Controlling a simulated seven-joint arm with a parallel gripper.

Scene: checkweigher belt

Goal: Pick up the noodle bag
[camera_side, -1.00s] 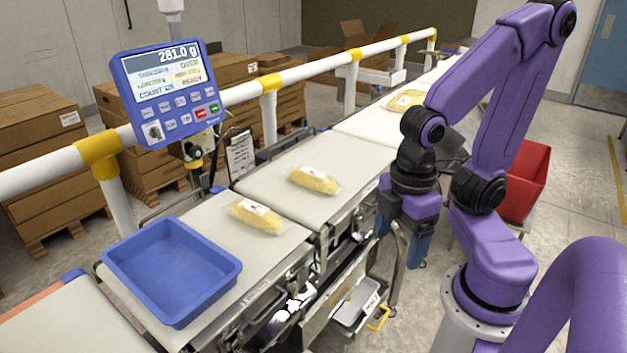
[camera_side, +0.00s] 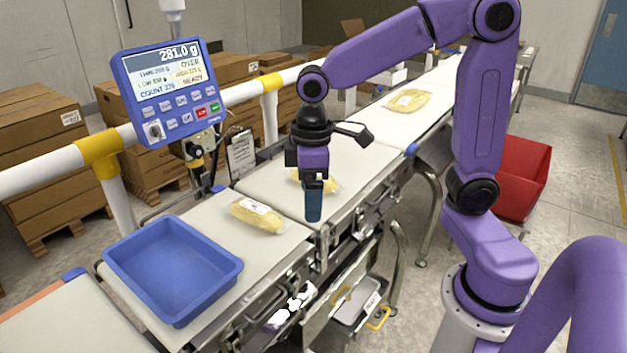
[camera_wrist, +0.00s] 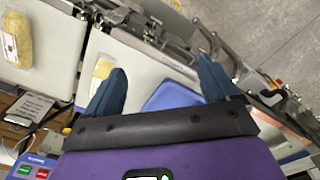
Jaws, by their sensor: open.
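A clear bag of yellow noodles (camera_side: 257,216) with a white label lies on the weigher belt beside the blue tray. A second noodle bag (camera_side: 332,186) lies on the middle belt, partly hidden behind my gripper (camera_side: 313,216). A third bag (camera_side: 407,100) lies on the far belt. My gripper points down, empty, in front of the second bag in the side view. In the wrist view my gripper (camera_wrist: 160,65) has its fingers spread. The second bag (camera_wrist: 17,38) is at the upper left there. The bag near the tray (camera_wrist: 103,68) is partly covered by the left finger.
The blue tray (camera_side: 130,254) stands at the near end of the weigher belt. A display on a post (camera_side: 166,92) reads 281.0 g. A white guard rail (camera_side: 230,98) runs behind the belts. A red bin (camera_side: 523,172) stands at the right. Cartons fill the back left.

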